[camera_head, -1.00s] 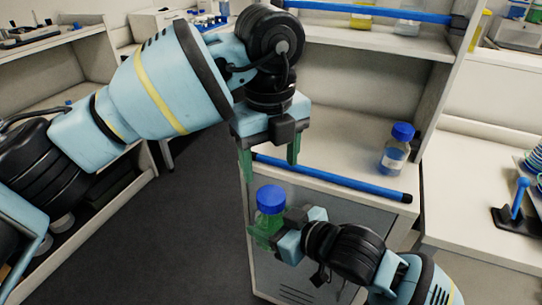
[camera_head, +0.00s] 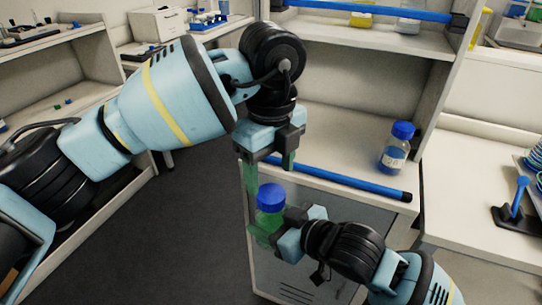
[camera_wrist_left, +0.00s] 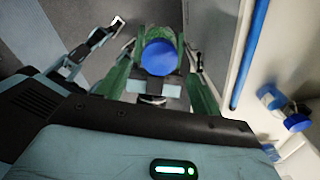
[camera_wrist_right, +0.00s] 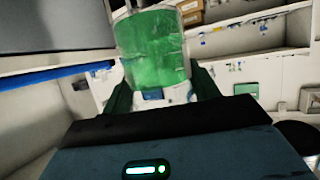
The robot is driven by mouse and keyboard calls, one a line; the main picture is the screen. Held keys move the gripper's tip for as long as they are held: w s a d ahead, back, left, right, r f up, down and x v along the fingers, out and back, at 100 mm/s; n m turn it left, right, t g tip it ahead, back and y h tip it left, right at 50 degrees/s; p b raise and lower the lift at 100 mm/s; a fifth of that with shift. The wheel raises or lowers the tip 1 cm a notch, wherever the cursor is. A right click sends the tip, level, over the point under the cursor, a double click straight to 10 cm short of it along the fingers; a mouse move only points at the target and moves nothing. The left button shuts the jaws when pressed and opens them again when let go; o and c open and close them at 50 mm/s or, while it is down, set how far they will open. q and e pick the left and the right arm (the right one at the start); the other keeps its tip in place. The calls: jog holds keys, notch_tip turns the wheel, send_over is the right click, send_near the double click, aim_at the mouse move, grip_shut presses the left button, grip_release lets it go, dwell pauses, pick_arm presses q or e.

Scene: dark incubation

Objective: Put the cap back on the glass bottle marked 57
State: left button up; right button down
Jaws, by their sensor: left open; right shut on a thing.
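My right gripper (camera_head: 268,232) is shut on a glass bottle (camera_head: 266,220) of green liquid and holds it upright in front of the cabinet. A blue cap (camera_head: 271,197) sits on top of this bottle; I cannot tell how tightly. The bottle's number is not readable. The bottle also fills the top of the right wrist view (camera_wrist_right: 152,50), with its cap out of frame. My left gripper (camera_head: 270,170) is open and points down just above the cap. In the left wrist view the cap (camera_wrist_left: 159,57) shows between its green fingers; contact is not clear.
A second bottle (camera_head: 393,158), with blue liquid, a blue cap and a small label, stands on the counter to the right. A blue rail (camera_head: 340,180) runs along the counter's front edge, behind the grippers. The floor to the left is clear.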

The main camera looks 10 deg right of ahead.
aim_at(271, 193)
pick_arm(q)
jog(key=shift+f, duration=2.75)
jog(key=c, duration=1)
jog(key=m, duration=0.9)
jog(key=shift+m, duration=0.4)
jog(key=o, duration=1.1)
jog(key=shift+r, duration=0.1)
